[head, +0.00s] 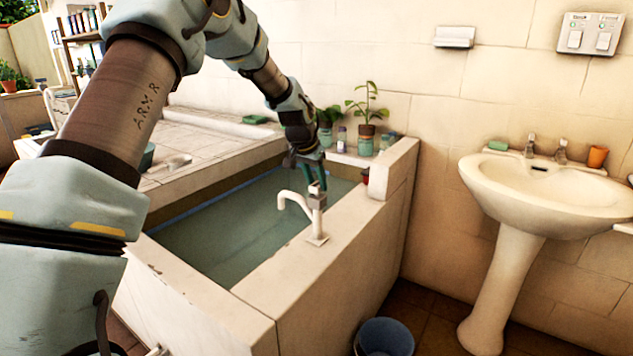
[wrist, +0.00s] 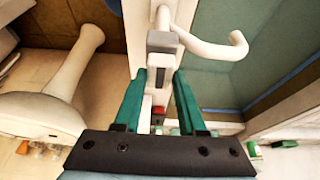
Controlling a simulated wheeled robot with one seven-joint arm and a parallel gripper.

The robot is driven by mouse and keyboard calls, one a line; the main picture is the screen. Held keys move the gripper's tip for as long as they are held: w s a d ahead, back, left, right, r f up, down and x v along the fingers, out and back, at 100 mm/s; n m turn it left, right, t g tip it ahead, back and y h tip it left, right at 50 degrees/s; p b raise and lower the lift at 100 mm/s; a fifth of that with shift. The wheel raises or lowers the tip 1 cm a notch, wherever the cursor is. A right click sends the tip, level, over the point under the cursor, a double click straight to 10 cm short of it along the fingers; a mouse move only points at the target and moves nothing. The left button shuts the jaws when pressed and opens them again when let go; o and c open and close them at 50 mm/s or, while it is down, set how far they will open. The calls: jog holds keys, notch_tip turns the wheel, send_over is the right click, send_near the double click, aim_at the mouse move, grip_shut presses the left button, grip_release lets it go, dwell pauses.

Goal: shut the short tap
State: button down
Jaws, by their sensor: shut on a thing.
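A pale tap (head: 297,204) stands on the near rim of the water-filled tub, its curved spout reaching left over the water. The spout also shows in the wrist view (wrist: 215,48). On the tap is a grey block-shaped handle (wrist: 164,42), which shows small in the head view (head: 317,201). My gripper (head: 316,188) comes down on this handle from above, its green fingers on either side of it. In the wrist view my gripper (wrist: 160,75) is shut on the handle, with the fingertips at its sides. The inner contact is partly hidden.
The tub (head: 255,318) has thick pale walls. Potted plants (head: 367,110) and jars stand at its far corner. A pedestal washbasin (head: 540,228) with two small taps (head: 530,146) is at the right. A blue bucket (head: 385,338) stands on the floor.

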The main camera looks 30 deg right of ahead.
dwell(0.5)
jog(key=shift+c, duration=2.4)
grip_release()
jog(key=b+v, duration=0.2)
jog(key=v, duration=0.8)
jog(key=shift+a+r, duration=0.25)
jog(key=shift+r, duration=0.05)
